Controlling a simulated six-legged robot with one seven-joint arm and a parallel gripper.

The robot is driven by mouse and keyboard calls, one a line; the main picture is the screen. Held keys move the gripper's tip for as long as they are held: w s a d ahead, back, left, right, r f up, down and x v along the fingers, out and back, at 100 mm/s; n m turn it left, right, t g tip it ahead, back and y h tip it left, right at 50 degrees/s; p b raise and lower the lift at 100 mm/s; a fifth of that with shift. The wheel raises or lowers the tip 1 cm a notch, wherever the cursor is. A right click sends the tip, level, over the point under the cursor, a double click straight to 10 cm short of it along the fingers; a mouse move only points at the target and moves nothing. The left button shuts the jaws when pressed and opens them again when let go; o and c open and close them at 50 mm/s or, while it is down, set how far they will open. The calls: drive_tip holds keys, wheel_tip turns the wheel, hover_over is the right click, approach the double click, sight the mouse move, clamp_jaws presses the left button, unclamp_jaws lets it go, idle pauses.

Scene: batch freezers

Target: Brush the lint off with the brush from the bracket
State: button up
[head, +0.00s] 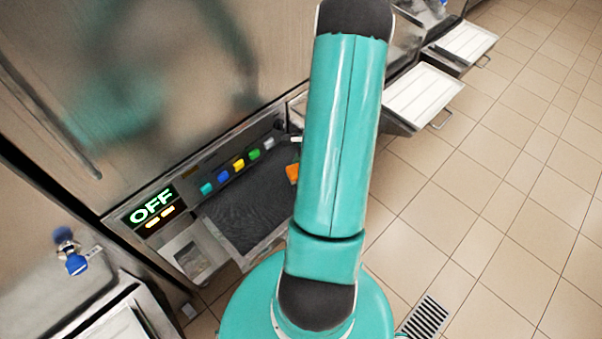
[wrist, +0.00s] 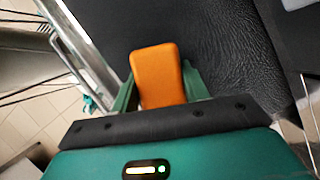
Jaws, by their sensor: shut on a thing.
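My gripper (wrist: 160,88) is shut on an orange block-like piece in the wrist view, which I take to be the brush's handle (wrist: 157,72); no bristles show. A green finger lies on each side of it. In the head view, a bit of orange (head: 292,173) shows at the left edge of my arm, which hides my gripper there. The orange piece is over a dark textured surface (wrist: 225,45); I cannot tell whether it touches. The dark panel (head: 246,205) also shows in the head view. I cannot make out any lint or the bracket.
A freezer front has a lit OFF display (head: 152,206) and a row of coloured buttons (head: 238,166) above the dark panel. A blue-handled fitting (head: 75,263) sits at left. White trays (head: 424,95) jut out behind my arm. The tiled floor (head: 480,190) at right is clear.

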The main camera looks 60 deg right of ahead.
drive_tip(key=shift+a+r, duration=0.1)
drive_tip(key=shift+r, duration=2.55)
